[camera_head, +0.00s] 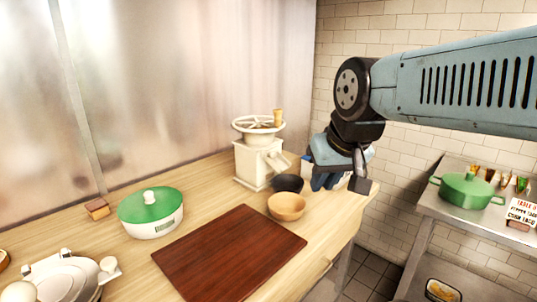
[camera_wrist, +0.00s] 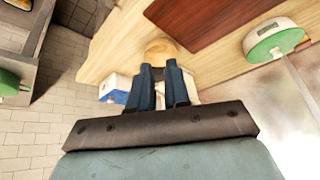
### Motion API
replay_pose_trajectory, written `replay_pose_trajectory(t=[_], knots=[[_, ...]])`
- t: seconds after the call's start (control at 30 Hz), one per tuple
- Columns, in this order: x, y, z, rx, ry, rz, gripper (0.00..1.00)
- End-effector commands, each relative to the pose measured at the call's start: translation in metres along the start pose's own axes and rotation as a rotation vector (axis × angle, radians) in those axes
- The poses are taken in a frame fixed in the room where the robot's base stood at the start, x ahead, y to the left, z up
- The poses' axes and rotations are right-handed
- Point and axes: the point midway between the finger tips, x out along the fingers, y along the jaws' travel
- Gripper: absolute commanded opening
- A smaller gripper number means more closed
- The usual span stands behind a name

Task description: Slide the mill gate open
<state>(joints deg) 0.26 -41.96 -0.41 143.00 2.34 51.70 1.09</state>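The mill (camera_head: 256,163) is a cream-white body with a spoked handwheel and a small wooden handle on top, at the back of the wooden counter. A pale chute (camera_head: 277,162) juts from its right side; I cannot make out the gate clearly. There the mill is mostly hidden behind the fingers.
A blue-and-white box (camera_wrist: 116,88) is beside my fingers. A green pot (camera_head: 466,190) stands on the right-hand table.

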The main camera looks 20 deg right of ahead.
Motion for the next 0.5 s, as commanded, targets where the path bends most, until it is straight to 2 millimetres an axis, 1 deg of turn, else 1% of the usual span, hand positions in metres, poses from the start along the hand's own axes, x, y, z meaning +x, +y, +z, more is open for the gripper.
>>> replay_pose_trajectory(t=[0.03,0.17,0.33,0.5], knots=[[0.005,-0.002,-0.002,0.050,-0.020,-0.026,0.22],[0.020,-0.012,-0.012,0.262,-0.087,-0.129,0.34],[0.041,-0.025,-0.034,0.606,-0.190,-0.275,0.50],[0.060,-0.031,-0.063,0.957,-0.288,-0.401,0.50]])
